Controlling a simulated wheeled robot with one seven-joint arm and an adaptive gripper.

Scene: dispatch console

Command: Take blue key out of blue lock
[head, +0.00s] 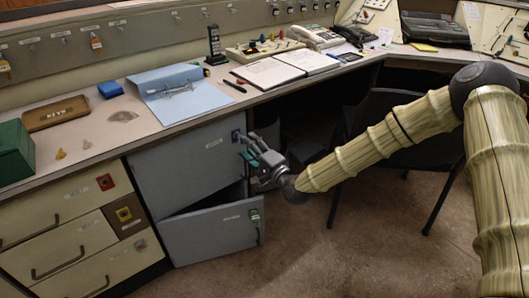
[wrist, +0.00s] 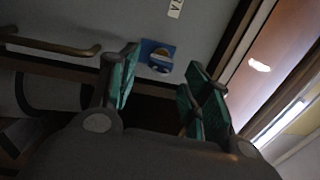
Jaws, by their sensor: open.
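The blue lock (head: 236,135) is a blue plate on the upper grey cabinet front, near its right edge. In the wrist view the blue lock (wrist: 149,47) shows a round pale piece (wrist: 161,61) at its middle. I cannot clearly tell the blue key apart from the lock's face. My gripper (head: 249,149) is just in front of the lock in the head view, partly screening it. In the wrist view my gripper (wrist: 158,76) is open, its green-padded fingers spread on either side of the lock, with nothing visible between them.
The lower grey door (head: 208,235) stands ajar, with a green lock (head: 255,217). The desk holds a blue folder (head: 185,95) and a green box (head: 14,152). A dark chair (head: 375,125) stands behind my arm.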

